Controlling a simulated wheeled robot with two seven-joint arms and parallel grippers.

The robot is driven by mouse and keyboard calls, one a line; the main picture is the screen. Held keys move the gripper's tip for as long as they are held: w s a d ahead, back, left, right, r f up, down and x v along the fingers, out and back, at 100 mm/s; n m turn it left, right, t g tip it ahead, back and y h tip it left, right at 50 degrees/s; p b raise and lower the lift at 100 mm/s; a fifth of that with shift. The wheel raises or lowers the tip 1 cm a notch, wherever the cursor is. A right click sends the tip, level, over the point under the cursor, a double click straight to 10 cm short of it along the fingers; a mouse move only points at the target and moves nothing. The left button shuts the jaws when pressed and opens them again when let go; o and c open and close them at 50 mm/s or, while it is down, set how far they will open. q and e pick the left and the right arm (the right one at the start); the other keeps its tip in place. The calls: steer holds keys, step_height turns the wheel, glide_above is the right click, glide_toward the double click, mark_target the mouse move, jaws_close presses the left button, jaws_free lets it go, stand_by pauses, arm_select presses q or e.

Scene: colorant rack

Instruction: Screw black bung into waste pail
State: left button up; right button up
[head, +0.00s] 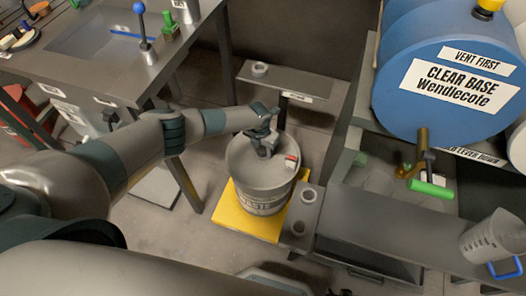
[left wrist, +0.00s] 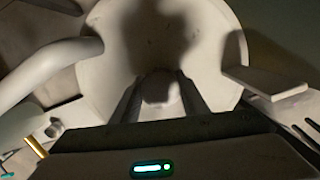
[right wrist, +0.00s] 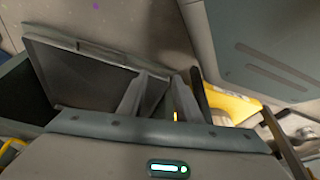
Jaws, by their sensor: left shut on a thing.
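The waste pail (head: 262,190) is a grey drum with dark lettering on a yellow base. My left gripper (head: 266,147) is over its top, fingers pointing down. In the left wrist view the fingers (left wrist: 160,98) are shut on a small rounded piece (left wrist: 158,86), apparently the bung. It is against the pail top (left wrist: 115,62), which is in shadow. The fingers hide most of it, so I cannot tell its colour or how deep it sits. My right gripper (right wrist: 158,88) is open and empty in the right wrist view; the head view does not clearly show it.
A small red and white item (head: 291,162) is at the pail's right rim. The yellow base (head: 233,208) sits on the floor. A sink bench (head: 110,75) stands left, a blue drum (head: 440,110) and a grey bench (head: 400,225) with a measuring jug (head: 490,238) right.

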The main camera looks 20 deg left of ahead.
arm_select(q)
steer(key=shift+f+m+b, duration=0.1)
steer(key=shift+m+b, duration=0.45)
steer(key=shift+m, duration=0.35)
steer(key=shift+m+b, duration=0.55)
steer(key=shift+m, duration=0.15)
steer(key=shift+m+h+b, duration=0.3)
steer(key=shift+m+b, duration=0.65)
steer(key=shift+m, duration=0.35)
steer(key=shift+m+g+b, duration=0.3)
steer(key=shift+m+b, duration=0.3)
steer(key=shift+m, duration=0.1)
steer(key=shift+m+b, duration=0.65)
steer(key=shift+m, duration=0.15)
arm_select(e)
step_height(320, 180, up, 14)
steer(key=w+g, duration=0.1)
steer(key=shift+d+f, duration=0.15)
steer(key=shift+f, duration=0.1)
arm_select(q)
steer(key=o, duration=1)
arm_select(e)
steer(key=shift+f, duration=0.1)
